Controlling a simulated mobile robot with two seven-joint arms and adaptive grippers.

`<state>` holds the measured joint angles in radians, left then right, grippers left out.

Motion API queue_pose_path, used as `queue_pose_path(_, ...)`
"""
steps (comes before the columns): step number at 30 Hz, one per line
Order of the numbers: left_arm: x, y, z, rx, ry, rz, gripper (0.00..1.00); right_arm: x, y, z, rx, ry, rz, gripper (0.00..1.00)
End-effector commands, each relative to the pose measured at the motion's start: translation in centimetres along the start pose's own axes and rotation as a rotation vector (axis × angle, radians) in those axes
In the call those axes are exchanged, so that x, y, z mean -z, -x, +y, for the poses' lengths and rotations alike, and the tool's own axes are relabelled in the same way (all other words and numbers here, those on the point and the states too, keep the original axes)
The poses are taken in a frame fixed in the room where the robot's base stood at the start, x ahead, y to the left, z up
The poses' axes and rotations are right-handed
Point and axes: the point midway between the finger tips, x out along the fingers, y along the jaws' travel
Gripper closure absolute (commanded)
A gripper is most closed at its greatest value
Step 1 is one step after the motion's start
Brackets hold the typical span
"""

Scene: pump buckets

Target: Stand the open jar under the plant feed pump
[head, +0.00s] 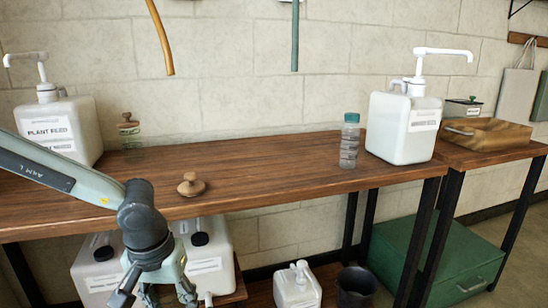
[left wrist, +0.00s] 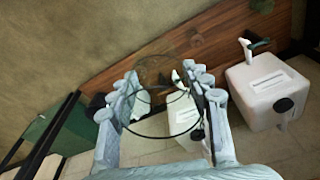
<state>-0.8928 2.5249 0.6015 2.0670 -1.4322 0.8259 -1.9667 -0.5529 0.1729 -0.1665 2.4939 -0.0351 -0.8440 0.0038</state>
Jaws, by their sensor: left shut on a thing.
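The plant feed pump (head: 60,130) is a white canister with a white pump head and a "PLANT FEED" label, standing at the left of the wooden bench. My left gripper (head: 153,294) is low in front of the bench's front edge, its fingertips near the bottom of the head view. In the left wrist view my left gripper (left wrist: 163,82) is shut on a clear open jar (left wrist: 150,122), seen through its round, thin rim. The jar cannot be made out in the head view. A wooden knobbed lid (head: 190,186) lies on the bench. My right gripper is not in view.
A small lidded glass jar (head: 129,132) stands beside the pump. A green-capped bottle (head: 349,145) and another white pump canister (head: 404,130) stand at the right. Several white containers (head: 208,262) and a dark bin (head: 356,288) are below.

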Motion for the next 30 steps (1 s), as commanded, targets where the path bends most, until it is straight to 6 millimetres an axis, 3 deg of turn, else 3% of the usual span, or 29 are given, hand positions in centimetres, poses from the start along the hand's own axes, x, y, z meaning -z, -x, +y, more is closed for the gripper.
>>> queue_pose_path(11,1.6,2.0,-5.8,0.012,0.102,0.005,0.92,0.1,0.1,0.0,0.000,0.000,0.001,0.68)
queue_pose_path(17,2.2,3.8,-11.0,0.024,0.193,0.007,0.92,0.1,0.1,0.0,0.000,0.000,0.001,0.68)
queue_pose_path(20,2.1,4.8,-14.5,0.032,0.259,0.007,0.92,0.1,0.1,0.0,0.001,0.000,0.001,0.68)
queue_pose_path(25,0.2,6.5,-22.2,0.050,0.421,0.008,0.92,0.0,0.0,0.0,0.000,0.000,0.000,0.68)
queue_pose_path(30,-3.2,5.5,-26.5,0.067,0.543,0.004,0.92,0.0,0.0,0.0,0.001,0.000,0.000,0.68)
